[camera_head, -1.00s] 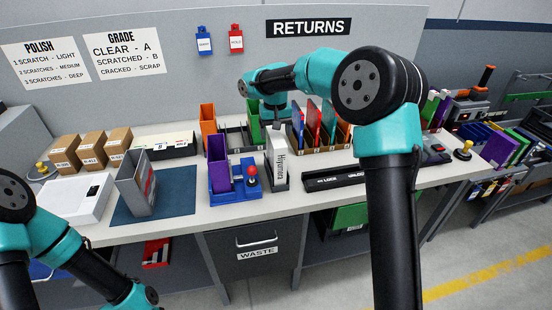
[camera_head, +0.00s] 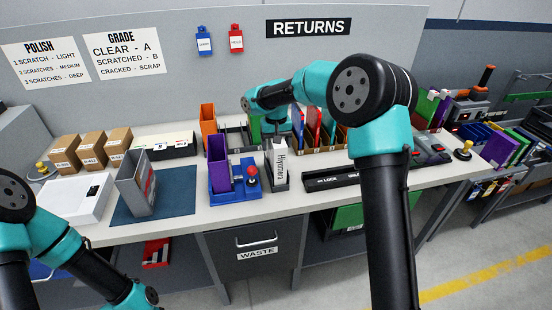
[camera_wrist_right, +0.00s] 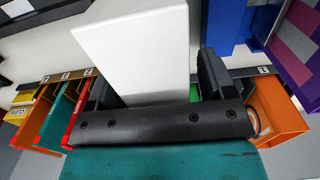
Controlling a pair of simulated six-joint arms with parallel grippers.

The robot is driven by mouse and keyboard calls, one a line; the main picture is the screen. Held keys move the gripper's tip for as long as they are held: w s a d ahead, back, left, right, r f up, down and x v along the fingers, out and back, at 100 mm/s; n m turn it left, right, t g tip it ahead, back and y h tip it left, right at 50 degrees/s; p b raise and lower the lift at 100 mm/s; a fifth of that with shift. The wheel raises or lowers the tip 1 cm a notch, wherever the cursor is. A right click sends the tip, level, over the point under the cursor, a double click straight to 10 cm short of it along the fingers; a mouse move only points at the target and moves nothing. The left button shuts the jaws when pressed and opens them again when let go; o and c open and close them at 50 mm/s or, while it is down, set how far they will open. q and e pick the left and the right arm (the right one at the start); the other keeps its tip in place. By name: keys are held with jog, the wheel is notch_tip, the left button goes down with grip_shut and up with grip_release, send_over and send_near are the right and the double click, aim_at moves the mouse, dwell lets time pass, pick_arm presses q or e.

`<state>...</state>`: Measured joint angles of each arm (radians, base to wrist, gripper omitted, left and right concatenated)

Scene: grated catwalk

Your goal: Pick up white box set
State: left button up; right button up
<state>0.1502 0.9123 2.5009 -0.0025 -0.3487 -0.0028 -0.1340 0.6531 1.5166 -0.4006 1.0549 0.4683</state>
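The white box set (camera_head: 281,152), with dark lettering on its side, stands upright in a dark grey holder (camera_head: 282,187) near the middle of the table. In the right wrist view the white box (camera_wrist_right: 135,45) fills the upper middle. My right gripper (camera_wrist_right: 152,70) is open, with one dark finger either side of the box's near end. A gap shows between the box and the finger on the right; contact on the left side cannot be told. In the head view the right fingers are hidden behind the box and my wrist. My left gripper is out of view.
A blue rack (camera_head: 243,192) with a purple case stands just left of the box. A black bar (camera_head: 332,179) lies to the right. Upright colored cases (camera_head: 314,125) stand behind. A grey stand (camera_head: 140,188) is on the blue mat (camera_head: 180,195), and a white device (camera_head: 75,200) is at left.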

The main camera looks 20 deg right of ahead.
grip_shut()
dwell(0.5)
jog(key=shift+r, duration=0.1)
notch_tip(320, 180, up, 10)
dwell(0.6)
dwell(0.5)
